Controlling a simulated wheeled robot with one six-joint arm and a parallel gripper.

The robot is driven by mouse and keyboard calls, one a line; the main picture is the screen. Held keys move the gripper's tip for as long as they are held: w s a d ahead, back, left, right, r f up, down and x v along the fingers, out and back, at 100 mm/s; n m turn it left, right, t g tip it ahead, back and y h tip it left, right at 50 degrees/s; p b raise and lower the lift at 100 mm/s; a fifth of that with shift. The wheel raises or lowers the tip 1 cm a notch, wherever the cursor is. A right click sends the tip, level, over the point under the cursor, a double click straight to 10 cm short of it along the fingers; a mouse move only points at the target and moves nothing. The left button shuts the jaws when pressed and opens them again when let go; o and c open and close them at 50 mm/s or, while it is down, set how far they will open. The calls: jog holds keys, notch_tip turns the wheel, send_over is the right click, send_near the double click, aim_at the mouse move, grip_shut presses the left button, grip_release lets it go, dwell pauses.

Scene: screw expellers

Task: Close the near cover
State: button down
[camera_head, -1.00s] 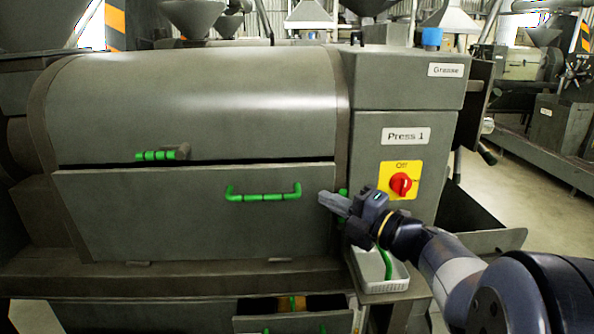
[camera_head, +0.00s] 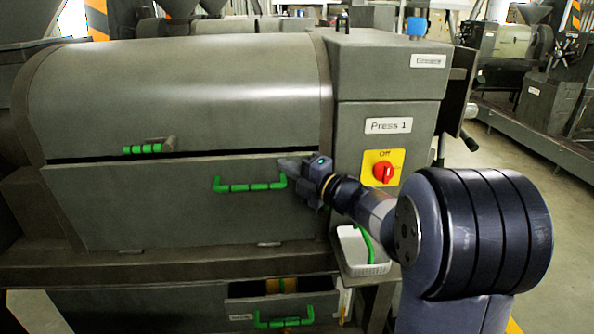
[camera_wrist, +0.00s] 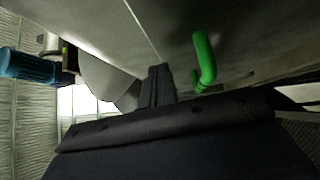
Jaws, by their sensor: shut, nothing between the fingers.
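The near cover (camera_head: 185,215) is the grey flat panel on the front of Press 1, below the rounded hood. A dark gap runs along its top edge. It carries a green bar handle (camera_head: 249,186), which also shows in the wrist view (camera_wrist: 204,62). My gripper (camera_head: 284,165) is shut and empty at the right end of this handle, in front of the cover's right part. In the wrist view the shut fingers (camera_wrist: 158,75) point toward the grey panel, left of the green handle. I cannot tell whether they touch it.
The rounded hood (camera_head: 180,90) has a green-gripped latch handle (camera_head: 149,149) at its lower edge. A red switch (camera_head: 383,172) on a yellow plate sits right of my gripper. A white basket (camera_head: 360,250) and a drawer with a green handle (camera_head: 284,318) are below.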

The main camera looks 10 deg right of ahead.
aim_at(287, 157)
jog(key=shift+w, duration=0.75)
jog(key=shift+r, duration=0.1)
jog(key=shift+w+d+r+g+p, duration=0.1)
jog(key=shift+w+r+g+p, duration=0.05)
jog(key=shift+w+p, duration=0.3)
jog(key=shift+w+r+g+p, duration=0.15)
jog(key=shift+w+p, duration=0.3)
jog(key=shift+w+f+m, duration=0.1)
jog(key=shift+w+m, duration=0.1)
jog(key=shift+m, duration=0.1)
jog(key=shift+f, duration=0.1)
